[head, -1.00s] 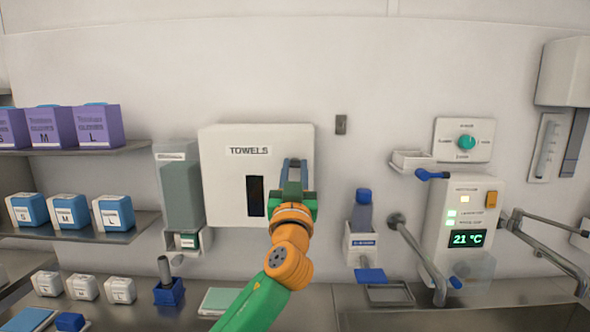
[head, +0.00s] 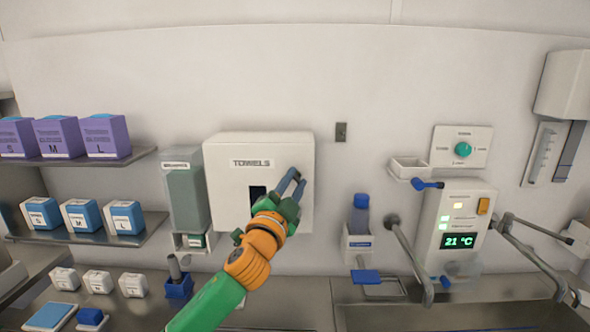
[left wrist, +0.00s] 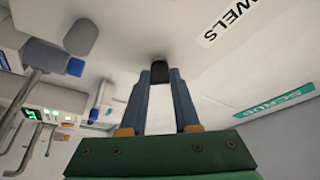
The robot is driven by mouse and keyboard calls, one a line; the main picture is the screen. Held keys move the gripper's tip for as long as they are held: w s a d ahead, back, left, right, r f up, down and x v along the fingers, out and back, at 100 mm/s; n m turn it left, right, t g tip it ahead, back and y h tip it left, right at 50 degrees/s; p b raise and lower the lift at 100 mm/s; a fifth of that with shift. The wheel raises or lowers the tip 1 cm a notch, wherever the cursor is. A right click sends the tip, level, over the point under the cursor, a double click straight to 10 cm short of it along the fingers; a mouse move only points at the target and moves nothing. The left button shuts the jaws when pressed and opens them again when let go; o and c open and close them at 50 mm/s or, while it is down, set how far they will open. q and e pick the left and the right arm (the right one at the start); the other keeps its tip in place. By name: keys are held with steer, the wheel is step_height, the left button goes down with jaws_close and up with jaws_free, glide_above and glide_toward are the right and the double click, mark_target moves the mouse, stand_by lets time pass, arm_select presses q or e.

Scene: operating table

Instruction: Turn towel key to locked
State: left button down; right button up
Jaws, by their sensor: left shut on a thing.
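The white towel dispenser (head: 225,205) with the word TOWELS hangs on the wall, left of the middle of the head view. My left gripper (head: 295,178) is at the right part of its front, with its blue fingers tilted up and to the right. In the left wrist view, the two fingertips (left wrist: 160,75) are shut on a small dark key (left wrist: 159,70) at the dispenser. The key is hidden by the fingers in the head view. Its lock marking cannot be read. My right gripper is not in view.
A blue-capped bottle (head: 359,215) stands in a holder to the right. Shelves with glove boxes (head: 105,136) are at left. Metal tap levers (head: 408,255) stick out at right.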

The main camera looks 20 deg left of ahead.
arm_select(q)
steer(key=m+g+h, duration=0.1)
steer(key=m, duration=0.2)
steer(key=shift+r, duration=0.15)
steer(key=m, duration=0.2)
steer(key=m+g, duration=0.1)
steer(key=m, duration=0.2)
steer(key=shift+a+r+g, duration=0.1)
steer(key=shift+g, duration=0.2)
steer(key=c, duration=0.7)
jaws_free()
steer(key=shift+o, duration=0.3)
steer(key=shift+w, duration=0.1)
